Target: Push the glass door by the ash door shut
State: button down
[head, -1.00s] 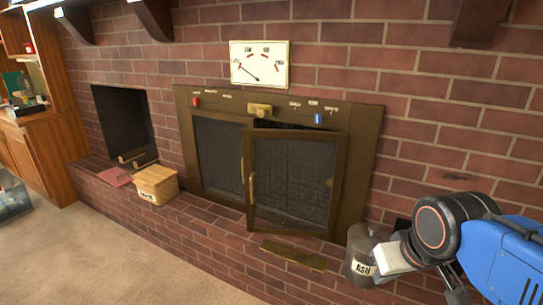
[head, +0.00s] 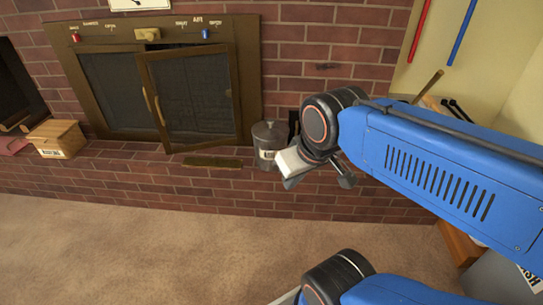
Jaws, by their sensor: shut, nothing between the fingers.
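The right glass door (head: 190,97) of the fireplace has a brass frame and dark glass, and it stands ajar, swung out from the frame. Its vertical handle (head: 160,111) is on its left edge. The left glass door (head: 119,92) looks closed. A flat brass plate (head: 212,162), perhaps the ash door, lies on the brick ledge below the right door. My gripper (head: 291,181) is shut and empty, in front of the grey ash can, right of the glass door and apart from it. My wrist partly hides the gripper.
A lidded grey ash can (head: 268,143) stands on the ledge right of the doors. A wooden box (head: 57,138) sits at the left. Red (head: 419,30) and blue (head: 464,32) rods are at upper right. The carpet (head: 130,250) in front is clear.

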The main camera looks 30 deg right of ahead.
aim_at(141, 59)
jog(key=i+j+z, duration=0.25)
jog(key=i+j, duration=0.15)
jog(key=i+j+z, duration=0.2)
jog(key=i+j, duration=0.2)
jog(key=j, duration=0.1)
